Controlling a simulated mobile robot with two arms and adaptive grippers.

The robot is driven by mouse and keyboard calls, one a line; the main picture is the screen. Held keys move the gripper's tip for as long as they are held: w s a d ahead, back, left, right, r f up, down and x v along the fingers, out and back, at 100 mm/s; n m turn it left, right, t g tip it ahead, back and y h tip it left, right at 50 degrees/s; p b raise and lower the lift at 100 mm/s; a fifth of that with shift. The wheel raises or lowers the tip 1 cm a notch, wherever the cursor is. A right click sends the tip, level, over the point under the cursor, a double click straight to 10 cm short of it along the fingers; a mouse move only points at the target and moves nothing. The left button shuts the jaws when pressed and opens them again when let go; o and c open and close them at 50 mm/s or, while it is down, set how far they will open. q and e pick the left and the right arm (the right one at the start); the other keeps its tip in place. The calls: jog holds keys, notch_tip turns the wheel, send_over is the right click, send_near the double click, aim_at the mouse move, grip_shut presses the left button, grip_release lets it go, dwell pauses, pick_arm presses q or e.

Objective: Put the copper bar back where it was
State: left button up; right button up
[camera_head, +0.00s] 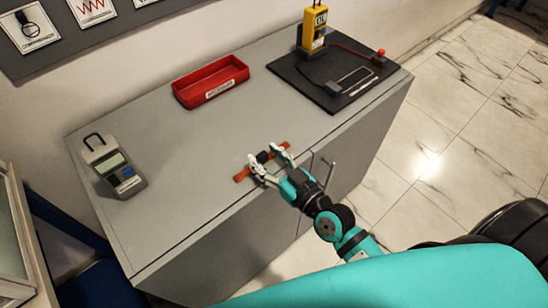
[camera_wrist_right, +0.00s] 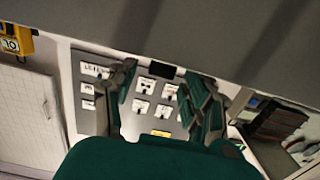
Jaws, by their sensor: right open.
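The copper bar (camera_head: 240,177) lies on the grey cabinet top (camera_head: 190,150) close to its front edge, slanting up to the right. A dark patch (camera_head: 263,156) shows at its middle; I cannot tell if it is part of the bar. My right gripper (camera_head: 265,153) is open, its two fingers spread at the bar, one on each side of the dark patch. I cannot tell if they touch the bar. In the right wrist view the open fingers (camera_wrist_right: 160,82) show, but no copper colour is visible. My left gripper is out of view.
A red labelled tray (camera_head: 211,83) stands at the back. A black board (camera_head: 337,82) with a yellow meter (camera_head: 314,28) and a metal frame lies at the right. A grey handheld meter (camera_head: 115,168) is at the left. The top between them is clear.

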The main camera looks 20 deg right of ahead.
jog(key=b+v, duration=0.1)
jog(key=v, duration=1.1)
jog(key=shift+b, duration=0.35)
jog(key=s+d+f+g+h, duration=0.1)
jog(key=s+d+f+g, duration=0.1)
jog(key=f, duration=0.9)
jog(key=s+d+f+g+h, duration=0.1)
jog(key=d+f+g+h, duration=0.15)
jog(key=f, duration=0.85)
jog(key=s+d+f+g+h, duration=0.1)
jog(key=s+f+g, duration=0.1)
jog(key=f, duration=0.9)
jog(key=s+f+m+g+h, duration=0.1)
jog(key=s+f+g, duration=0.8)
jog(key=s+f, duration=1.1)
jog(key=shift+s, duration=0.55)
jog(key=shift+d+h, duration=0.1)
jog(key=shift+h, duration=0.15)
